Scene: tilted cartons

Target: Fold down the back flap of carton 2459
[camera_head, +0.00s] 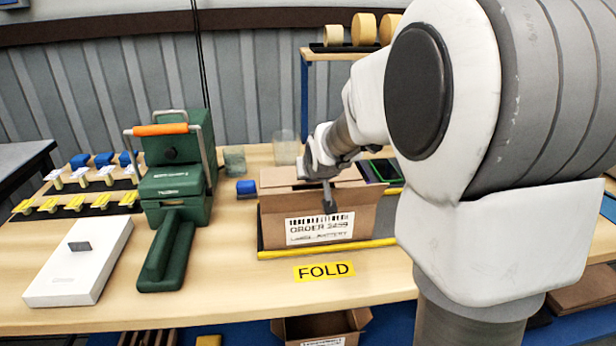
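The brown carton (275,224) labelled "ORDER 2459" stands on the wooden table in the middle of the view. Its white label (319,228) faces me. A cardboard flap (278,178) shows along the carton's far edge at the left; its exact angle is hard to tell. My gripper (329,205) is over the carton with its dark fingers pointing down near the front of the opening. The fingers look small and close together, so I cannot tell whether they are open or shut. My arm hides part of the carton's back right.
A yellow bar (290,252) runs along the carton's front, above a "FOLD" sign (323,271). A green machine (175,180) with an orange handle and a white box (75,270) stand at left. Another carton (310,328) is below the table edge.

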